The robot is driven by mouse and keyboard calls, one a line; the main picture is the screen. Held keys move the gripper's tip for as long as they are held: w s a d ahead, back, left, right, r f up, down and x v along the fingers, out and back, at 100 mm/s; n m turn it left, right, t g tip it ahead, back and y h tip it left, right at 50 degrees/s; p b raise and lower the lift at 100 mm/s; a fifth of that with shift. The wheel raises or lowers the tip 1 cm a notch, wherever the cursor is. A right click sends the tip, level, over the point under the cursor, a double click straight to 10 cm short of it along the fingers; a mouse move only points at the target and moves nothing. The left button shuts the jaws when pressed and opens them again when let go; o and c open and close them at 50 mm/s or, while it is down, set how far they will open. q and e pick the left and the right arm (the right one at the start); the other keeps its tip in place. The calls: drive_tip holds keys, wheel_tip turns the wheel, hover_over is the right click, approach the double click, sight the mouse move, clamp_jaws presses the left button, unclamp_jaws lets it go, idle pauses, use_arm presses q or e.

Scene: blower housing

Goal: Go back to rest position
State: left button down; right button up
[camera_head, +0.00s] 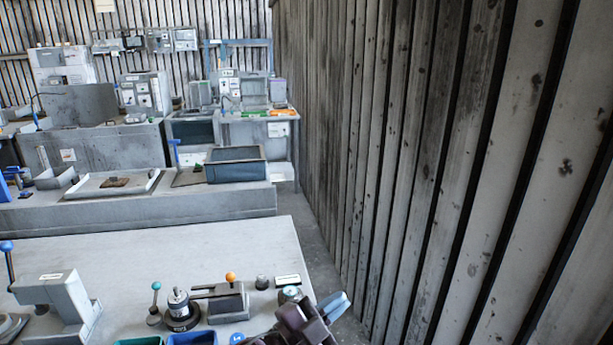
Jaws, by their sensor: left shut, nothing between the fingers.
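The rest of the arm is cut off by the lower edge. My right gripper is not in view. No blower housing can be made out.
On the near table are a grey press-like stand (62,298), a dark round fixture (181,308), a clamp block with an orange knob (230,298) and a blue bin (192,338). A plank wall (440,170) rises on the right. The table's back half is clear.

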use_arm(q)
drive_tip(key=s+a+f+n+t+y, duration=0.15)
drive_tip(key=a+f+n+y, duration=0.25)
drive_tip(key=a+n+y, duration=0.5)
drive_tip(key=s+a+f+n+t+y, duration=0.15)
drive_tip(key=a+f+n+y, duration=0.25)
drive_tip(key=a+n+y, duration=0.55)
drive_tip(key=s+a+f+n+g, duration=0.1)
drive_tip(key=s+a+f+g, duration=0.3)
drive_tip(key=s, duration=0.3)
drive_tip(key=s+a+f+g, duration=0.1)
drive_tip(key=s+a+g, duration=0.2)
drive_tip(key=s+a, duration=0.35)
drive_tip(key=s+a+f+n+g, duration=0.1)
drive_tip(key=s+a+f+g, duration=0.25)
drive_tip(key=s, duration=0.55)
drive_tip(key=w+f+m+t+h, duration=0.1)
drive_tip(key=w+f+t, duration=0.6)
drive_tip(key=f, duration=0.3)
drive_tip(key=shift+w+h, duration=0.3)
drive_tip(key=shift+h, duration=0.05)
